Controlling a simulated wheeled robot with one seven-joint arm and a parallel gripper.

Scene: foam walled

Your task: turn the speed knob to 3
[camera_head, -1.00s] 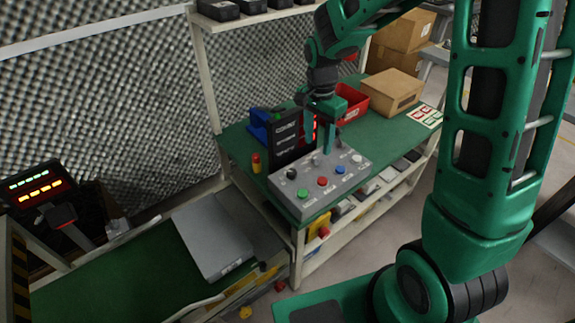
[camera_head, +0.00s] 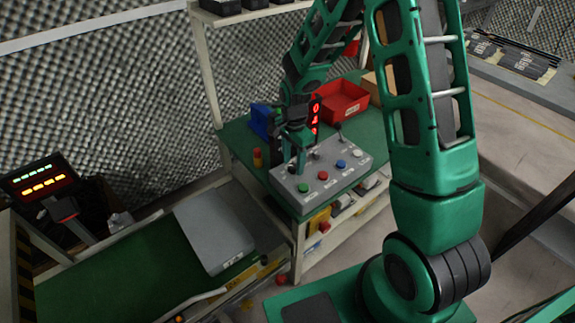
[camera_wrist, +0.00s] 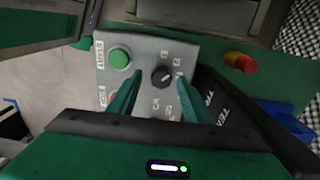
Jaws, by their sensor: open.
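The grey control box (camera_head: 340,182) stands on the green-topped bench. In the wrist view, its face (camera_wrist: 143,50) carries a black round knob (camera_wrist: 161,77) with small numbers around it, too blurred to read surely. A light mark on the knob seems to point to the upper right. My gripper (camera_head: 294,172) is open over the left part of the box and hides the knob in the head view. In the wrist view, my gripper's fingertips (camera_wrist: 159,75) lie on either side of the knob. I cannot tell whether they reach down around it or hover above.
A green button (camera_wrist: 119,58) sits beside the knob. Red (camera_head: 323,175) and blue (camera_head: 341,163) buttons and a small lever (camera_head: 339,130) are on the box. A display with red characters (camera_head: 315,118) stands behind. A red bin (camera_head: 342,98) and a red-yellow post (camera_head: 257,158) stand nearby.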

